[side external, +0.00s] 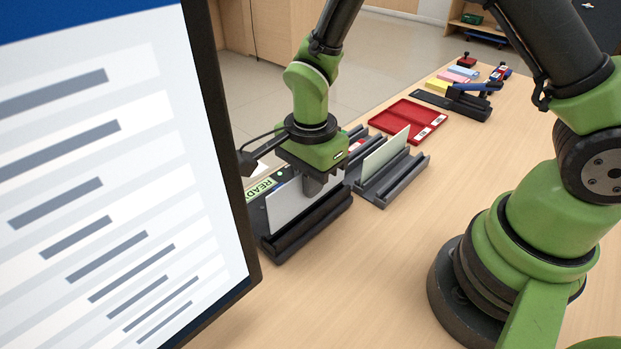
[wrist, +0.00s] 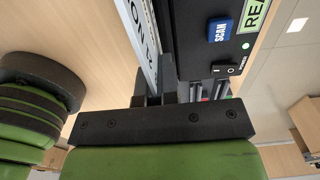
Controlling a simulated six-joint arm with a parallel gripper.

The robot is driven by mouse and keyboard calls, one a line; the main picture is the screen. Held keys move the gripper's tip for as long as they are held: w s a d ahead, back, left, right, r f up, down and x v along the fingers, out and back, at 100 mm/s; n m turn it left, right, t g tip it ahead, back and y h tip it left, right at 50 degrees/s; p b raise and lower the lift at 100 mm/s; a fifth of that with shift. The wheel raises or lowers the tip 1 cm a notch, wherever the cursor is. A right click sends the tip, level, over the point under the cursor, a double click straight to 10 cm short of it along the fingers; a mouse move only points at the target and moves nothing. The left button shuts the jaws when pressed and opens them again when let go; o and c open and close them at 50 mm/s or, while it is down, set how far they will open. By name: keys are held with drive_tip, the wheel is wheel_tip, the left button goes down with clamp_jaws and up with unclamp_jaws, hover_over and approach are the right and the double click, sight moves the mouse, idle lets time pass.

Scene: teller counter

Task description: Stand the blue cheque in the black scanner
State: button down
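The black scanner (side external: 306,229) stands on the counter beside the monitor, with a green-lit READY display. A pale, whitish cheque (side external: 287,207) stands upright at its slot; this face does not look clearly blue. In the wrist view the cheque (wrist: 143,40) shows nearly edge-on with dark lettering, alongside the scanner body (wrist: 195,60). My gripper (side external: 313,185) points down at the cheque's right end, its fingers close together on either side of it. The fingers also show in the wrist view (wrist: 153,92). The cheque's bottom edge is hidden, so I cannot tell whether it touches the slot floor.
A grey slotted rack (side external: 405,178) holding another pale upright card (side external: 386,153) stands just right of the scanner. Beyond are a red tray (side external: 408,118), a black holder (side external: 450,104) and coloured pads (side external: 452,78). A large monitor (side external: 110,180) borders the left. The front counter is clear.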

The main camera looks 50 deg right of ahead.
sight(311, 204)
drive_tip(key=shift+f, duration=0.1)
idle(0.5)
drive_tip(key=shift+f, duration=1.6)
drive_tip(key=c, duration=1.3)
unclamp_jaws()
drive_tip(key=shift+r, duration=0.1)
drive_tip(key=shift+r, duration=3.4)
